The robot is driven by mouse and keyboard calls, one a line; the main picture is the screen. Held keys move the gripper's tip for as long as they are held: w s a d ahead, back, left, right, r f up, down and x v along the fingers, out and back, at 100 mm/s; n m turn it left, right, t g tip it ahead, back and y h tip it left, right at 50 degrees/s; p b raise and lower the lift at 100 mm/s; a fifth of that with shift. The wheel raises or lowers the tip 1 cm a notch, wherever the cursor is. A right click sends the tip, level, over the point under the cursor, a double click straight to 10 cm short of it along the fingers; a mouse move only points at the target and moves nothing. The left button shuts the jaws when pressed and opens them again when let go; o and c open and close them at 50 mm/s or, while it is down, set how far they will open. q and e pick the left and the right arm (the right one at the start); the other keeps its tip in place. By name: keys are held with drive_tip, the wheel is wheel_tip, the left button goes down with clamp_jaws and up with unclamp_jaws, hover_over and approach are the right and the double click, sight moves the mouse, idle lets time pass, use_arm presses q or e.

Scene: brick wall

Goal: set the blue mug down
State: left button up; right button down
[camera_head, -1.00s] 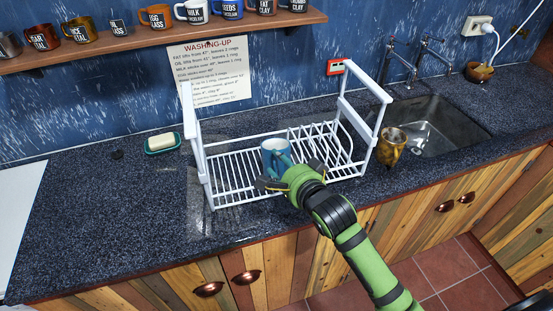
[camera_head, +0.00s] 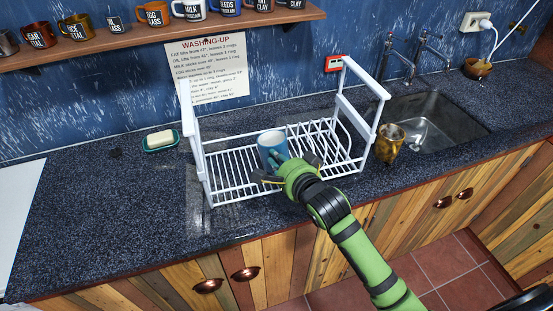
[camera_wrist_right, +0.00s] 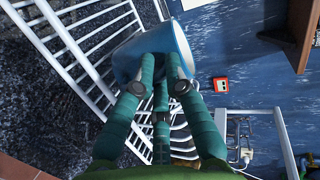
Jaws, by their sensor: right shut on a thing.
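The blue mug (camera_head: 271,143) is at the white dish rack (camera_head: 229,198), over its slatted left part, with its pale opening facing up. In the right wrist view the mug (camera_wrist_right: 187,47) fills the top middle, in front of the rack's white wires (camera_wrist_right: 62,42). My right gripper (camera_head: 279,164) is shut on the mug from the front side. In the wrist view its fingers (camera_wrist_right: 158,72) press against the mug. I cannot tell whether the mug's base touches the slats. My left gripper is not in view.
A golden-brown mug (camera_head: 389,143) stands right of the rack, beside the sink (camera_head: 436,128). A soap dish (camera_head: 160,141) lies to the left. A shelf (camera_head: 129,44) with several mugs runs above.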

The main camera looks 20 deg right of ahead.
wheel_tip(320, 180, up, 8)
drive_tip(key=shift+a+r+b, duration=0.15)
drive_tip(key=shift+r+b, duration=0.2)
drive_tip(key=shift+b, duration=0.15)
drive_tip(key=w+a+f+t+y+b, duration=0.1)
drive_tip(key=a+f+t+y+b, duration=0.1)
drive_tip(key=a+b, duration=0.2)
hover_over(259, 188)
wheel_tip(259, 188, down, 5)
drive_tip(key=shift+n+y, duration=0.3)
drive_tip(key=shift+y, duration=0.1)
drive_tip(key=shift+f, duration=2.05)
drive_tip(key=shift+a+f, duration=0.1)
drive_tip(key=shift+f, duration=0.1)
drive_tip(key=c, duration=1.3)
unclamp_jaws()
